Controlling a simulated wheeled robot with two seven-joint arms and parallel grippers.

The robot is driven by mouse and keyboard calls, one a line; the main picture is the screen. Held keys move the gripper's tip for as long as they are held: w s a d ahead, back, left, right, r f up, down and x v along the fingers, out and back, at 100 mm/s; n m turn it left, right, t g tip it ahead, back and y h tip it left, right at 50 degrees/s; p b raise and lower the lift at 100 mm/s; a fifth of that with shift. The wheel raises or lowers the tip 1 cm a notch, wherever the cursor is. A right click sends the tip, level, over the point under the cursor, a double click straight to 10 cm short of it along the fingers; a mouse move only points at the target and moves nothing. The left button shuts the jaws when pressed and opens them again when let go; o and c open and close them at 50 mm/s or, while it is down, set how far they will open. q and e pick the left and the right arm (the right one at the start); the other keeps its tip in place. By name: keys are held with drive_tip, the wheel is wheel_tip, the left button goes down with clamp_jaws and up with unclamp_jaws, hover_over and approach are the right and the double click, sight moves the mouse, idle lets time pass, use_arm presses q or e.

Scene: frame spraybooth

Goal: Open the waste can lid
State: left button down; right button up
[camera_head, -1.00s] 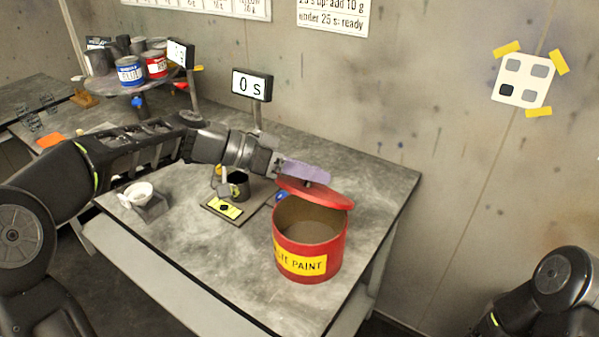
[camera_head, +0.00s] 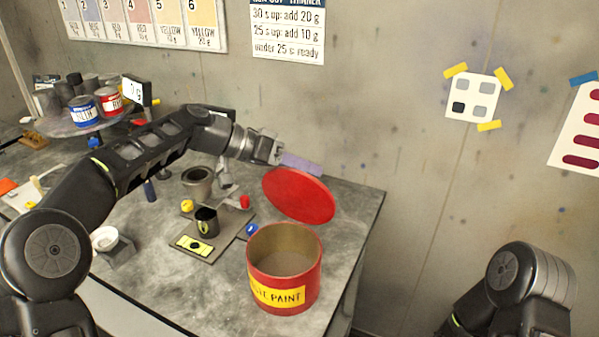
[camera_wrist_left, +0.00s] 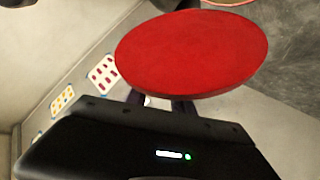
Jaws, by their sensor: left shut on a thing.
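The waste can (camera_head: 310,272) is a red open cylinder with a yellow "paint" label, standing near the right end of the bench. Its red round lid (camera_head: 299,196) stands steeply tilted up behind the can's back rim, and the mouth is uncovered. My left gripper (camera_head: 278,160) is shut on the lid at its upper left edge, beside a purple strip. In the left wrist view, the lid (camera_wrist_left: 190,54) fills the space ahead of the dark fingers (camera_wrist_left: 165,103). Whether the lid touches the rim is unclear. My right gripper is out of view; only dark arm links show at lower right.
A scale plate (camera_head: 205,247) with a dark cup (camera_head: 207,221) stands left of the can. A grey pot (camera_head: 197,181) and a white bowl (camera_head: 104,238) stand farther left. Paint tins (camera_head: 85,109) sit on a round stand at back left. A wall rises behind the bench.

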use_arm(q)
drive_tip(key=shift+w+f, duration=0.25)
drive_tip(key=shift+f, duration=0.3)
drive_tip(key=c, duration=1.6)
unclamp_jaws()
drive_tip(key=o, duration=0.5)
drive_tip(key=shift+w+f, duration=0.1)
drive_tip(key=shift+w, duration=0.05)
drive_tip(key=shift+d, duration=0.1)
drive_tip(key=shift+r, duration=0.25)
drive_tip(key=b+v, duration=0.1)
drive_tip(key=v, duration=0.6)
drive_tip(key=shift+a+r, duration=0.15)
drive_tip(key=shift+a, duration=0.25)
drive_tip(key=shift+b, duration=0.3)
